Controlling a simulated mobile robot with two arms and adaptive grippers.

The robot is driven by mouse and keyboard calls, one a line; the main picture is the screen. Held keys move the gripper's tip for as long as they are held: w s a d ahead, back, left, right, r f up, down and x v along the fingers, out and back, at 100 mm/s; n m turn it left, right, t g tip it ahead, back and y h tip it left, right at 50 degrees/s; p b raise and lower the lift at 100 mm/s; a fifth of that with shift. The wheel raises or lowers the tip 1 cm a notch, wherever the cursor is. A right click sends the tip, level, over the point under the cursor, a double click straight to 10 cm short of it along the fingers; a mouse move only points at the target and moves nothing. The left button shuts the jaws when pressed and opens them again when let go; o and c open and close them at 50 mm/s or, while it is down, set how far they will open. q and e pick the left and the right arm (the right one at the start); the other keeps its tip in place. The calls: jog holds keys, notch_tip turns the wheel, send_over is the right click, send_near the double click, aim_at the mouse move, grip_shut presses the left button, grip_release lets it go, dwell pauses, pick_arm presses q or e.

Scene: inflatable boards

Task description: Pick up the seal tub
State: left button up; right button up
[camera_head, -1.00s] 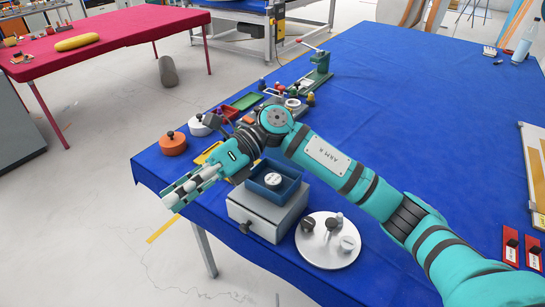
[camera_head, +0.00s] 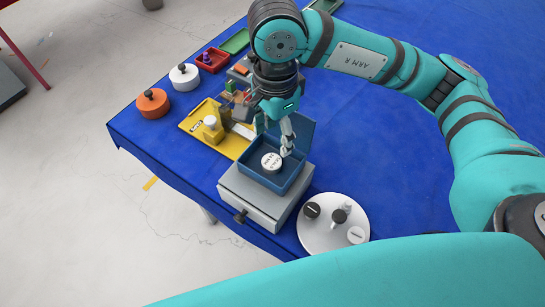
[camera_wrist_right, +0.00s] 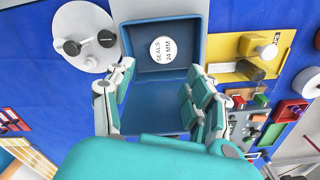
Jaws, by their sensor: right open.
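The seal tub (camera_head: 271,161) is a small white round tub with a dark-lettered lid. It sits inside an open blue box (camera_head: 283,184) on top of a grey drawer unit (camera_head: 262,208). In the right wrist view the tub (camera_wrist_right: 163,49) lies near the far wall of the blue box, its lid reading "SEALS 24 MM". My right gripper (camera_head: 276,135) points down over the box. In the wrist view its fingers (camera_wrist_right: 158,100) are spread wide and empty, with the tub beyond their tips. My left gripper is not in view.
A white round tray (camera_head: 333,238) with several knobs stands beside the drawer unit. A yellow board (camera_head: 200,136) with a fixture lies on the other side. An orange canister (camera_head: 153,104) and a white one (camera_head: 184,77) stand near the table edge.

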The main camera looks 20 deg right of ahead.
aim_at(272, 161)
notch_tip(272, 161, down, 4)
jog(key=shift+w+a+p, duration=0.1)
jog(key=shift+p, duration=0.4)
jog(key=shift+f+p, duration=0.3)
jog(key=shift+p, duration=0.05)
jog(key=f+p, duration=0.1)
jog(key=f, duration=0.1)
jog(key=f+p, duration=0.1)
jog(key=shift+a+f, duration=0.2)
jog(key=shift+f, duration=0.6)
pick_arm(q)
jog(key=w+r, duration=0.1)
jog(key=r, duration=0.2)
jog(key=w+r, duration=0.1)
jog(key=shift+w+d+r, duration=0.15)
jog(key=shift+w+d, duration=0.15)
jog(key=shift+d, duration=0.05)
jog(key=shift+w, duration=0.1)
pick_arm(e)
jog(key=shift+c, duration=0.2)
jog(key=shift+w, duration=0.1)
jog(key=c, duration=0.4)
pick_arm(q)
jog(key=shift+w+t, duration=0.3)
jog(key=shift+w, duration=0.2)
pick_arm(e)
jog(key=c, duration=0.5)
